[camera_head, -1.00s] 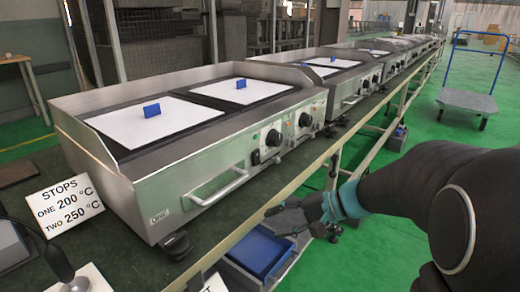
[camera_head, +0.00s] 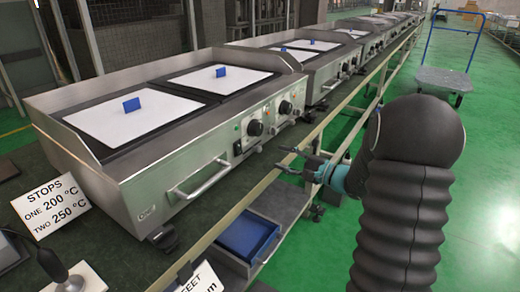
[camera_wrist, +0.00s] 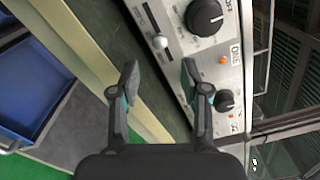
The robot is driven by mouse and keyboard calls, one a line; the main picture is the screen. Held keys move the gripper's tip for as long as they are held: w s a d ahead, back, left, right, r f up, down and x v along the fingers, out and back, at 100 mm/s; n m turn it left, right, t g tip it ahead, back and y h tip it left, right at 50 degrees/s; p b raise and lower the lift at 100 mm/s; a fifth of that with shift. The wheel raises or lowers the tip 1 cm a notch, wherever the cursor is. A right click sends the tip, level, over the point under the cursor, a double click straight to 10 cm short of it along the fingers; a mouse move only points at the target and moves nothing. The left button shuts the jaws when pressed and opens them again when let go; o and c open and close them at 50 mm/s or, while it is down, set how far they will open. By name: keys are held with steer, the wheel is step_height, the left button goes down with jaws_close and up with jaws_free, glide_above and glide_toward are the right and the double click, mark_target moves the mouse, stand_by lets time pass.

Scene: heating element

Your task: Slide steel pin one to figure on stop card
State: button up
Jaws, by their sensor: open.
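The white stop card (camera_head: 50,206) stands at the left in the head view and reads one 200 °C, two 250 °C. The steel griddle (camera_head: 140,190) has a front panel with two black knobs. In the wrist view a pale round pin (camera_wrist: 160,42) sits near one end of a dark slot, beside the larger-looking knob (camera_wrist: 205,17). I cannot read the scale or pin number. My gripper (camera_head: 287,158) is in front of the panel, fingers apart and empty. In the wrist view the fingertips (camera_wrist: 161,78) are open, with the pin beyond them and apart from them.
A second knob (camera_wrist: 224,100) and orange lamps are on the panel. A bar handle (camera_head: 202,180) sticks out left of the knobs. A blue tray (camera_head: 246,238) is on a shelf below the bench edge. More griddles (camera_head: 300,62) continue along the bench.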

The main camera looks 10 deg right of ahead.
mark_target(261, 150)
steer(key=p+x, duration=0.1)
steer(key=x, duration=0.7)
steer(key=shift+w+a, duration=0.25)
jaws_close()
